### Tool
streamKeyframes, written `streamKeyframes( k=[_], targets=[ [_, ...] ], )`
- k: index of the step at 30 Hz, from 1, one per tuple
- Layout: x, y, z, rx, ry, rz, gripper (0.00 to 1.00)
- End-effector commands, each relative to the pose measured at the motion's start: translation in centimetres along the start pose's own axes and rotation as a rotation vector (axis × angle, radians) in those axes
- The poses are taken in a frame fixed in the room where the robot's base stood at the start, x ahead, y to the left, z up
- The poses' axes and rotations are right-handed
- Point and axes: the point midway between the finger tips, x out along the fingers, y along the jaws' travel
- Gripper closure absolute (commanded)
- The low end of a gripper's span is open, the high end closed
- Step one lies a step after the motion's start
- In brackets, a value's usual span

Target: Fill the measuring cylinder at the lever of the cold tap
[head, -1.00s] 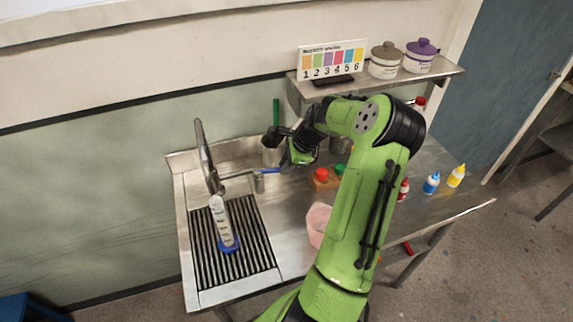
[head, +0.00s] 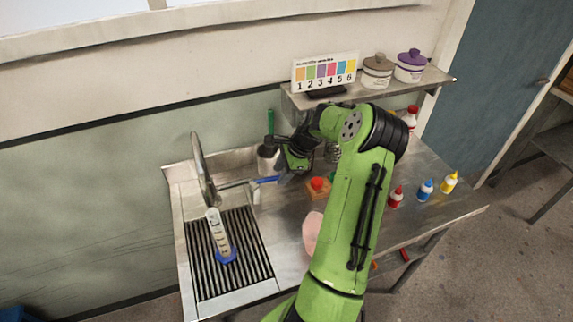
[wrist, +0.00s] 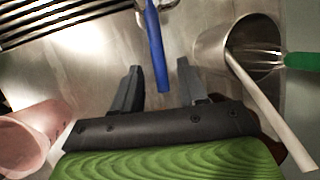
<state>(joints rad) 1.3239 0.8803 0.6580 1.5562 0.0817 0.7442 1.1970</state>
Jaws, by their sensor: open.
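The measuring cylinder (head: 217,232), clear with dark markings and a blue base, stands upright on the slotted drain grate (head: 255,262) under the tap spout (head: 202,165). The blue tap lever (head: 266,180) points right from the tap body; it also shows in the wrist view (wrist: 156,50), its end reaching between the fingers. My gripper (wrist: 158,88) is open, with one finger on each side of the lever and apparent gaps at both sides. In the head view my gripper (head: 283,175) is by the lever's end, its fingers partly hidden. Whether water flows or fills the cylinder is unclear.
A metal pot (wrist: 222,42) with a whisk and a pale handle stands close right of my gripper in the wrist view. A pink bucket (wrist: 38,135) is at left. Red, blue and yellow bottles (head: 426,190) stand at the right. A shelf (head: 400,88) hangs behind my arm.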

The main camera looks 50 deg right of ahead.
Motion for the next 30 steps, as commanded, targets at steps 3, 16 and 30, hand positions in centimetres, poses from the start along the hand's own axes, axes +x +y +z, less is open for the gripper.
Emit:
streamKeyframes(
  k=[3,16,30],
  targets=[
    [-2.5,-0.1,0.0,0.000,0.004,-0.006,0.58],
    [-13.8,-0.1,0.0,0.000,0.002,-0.004,0.58],
    [-15.3,0.0,0.0,-0.001,0.000,-0.001,0.58]
  ],
)
